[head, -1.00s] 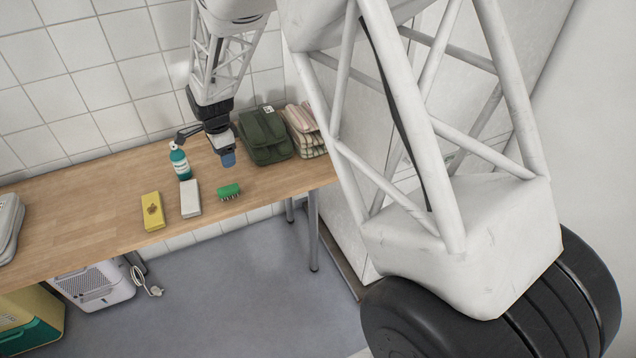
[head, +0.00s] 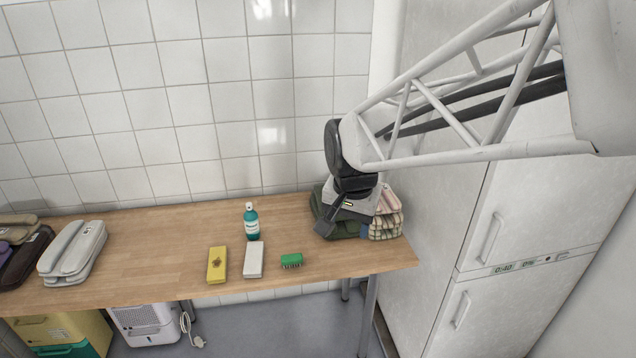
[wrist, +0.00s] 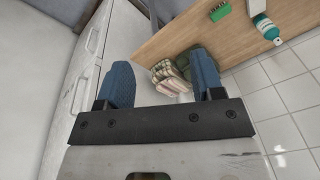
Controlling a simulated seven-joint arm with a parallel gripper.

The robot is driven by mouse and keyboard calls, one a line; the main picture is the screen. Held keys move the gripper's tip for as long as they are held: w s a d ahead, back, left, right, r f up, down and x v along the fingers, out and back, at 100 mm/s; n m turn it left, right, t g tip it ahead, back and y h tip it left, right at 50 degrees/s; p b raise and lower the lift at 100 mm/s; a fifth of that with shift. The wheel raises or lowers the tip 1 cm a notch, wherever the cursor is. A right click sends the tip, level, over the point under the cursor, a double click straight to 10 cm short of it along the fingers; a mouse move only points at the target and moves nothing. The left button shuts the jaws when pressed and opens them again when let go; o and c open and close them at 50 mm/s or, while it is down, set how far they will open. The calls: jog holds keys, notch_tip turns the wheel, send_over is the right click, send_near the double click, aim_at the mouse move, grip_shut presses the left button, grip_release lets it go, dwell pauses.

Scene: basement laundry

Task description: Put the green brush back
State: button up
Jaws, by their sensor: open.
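The green brush (head: 291,261) lies on the wooden table near its front edge, bristles towards the front. It also shows in the wrist view (wrist: 219,11), at the top. My gripper (wrist: 163,78) is open, its two blue fingers apart with nothing held between them. In the head view my gripper is over the right end of the table, in front of the folded cloths and to the right of the brush. It partly hides the dark green folded bag (head: 318,212) there.
A white block (head: 254,260) and a yellow block (head: 217,265) lie left of the brush, with a teal bottle (head: 251,222) behind. Folded checked cloths (head: 390,215) lie at the table's right end, beside a tall white fridge (head: 432,150). The table's middle left is clear.

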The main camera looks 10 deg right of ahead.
jog(key=s+d+r+n, duration=0.1)
jog(key=s+n, duration=0.5)
jog(key=s, duration=1)
jog(key=shift+s+d+r+t, duration=0.3)
jog(key=shift+d+t, duration=0.1)
jog(key=shift+d, duration=0.3)
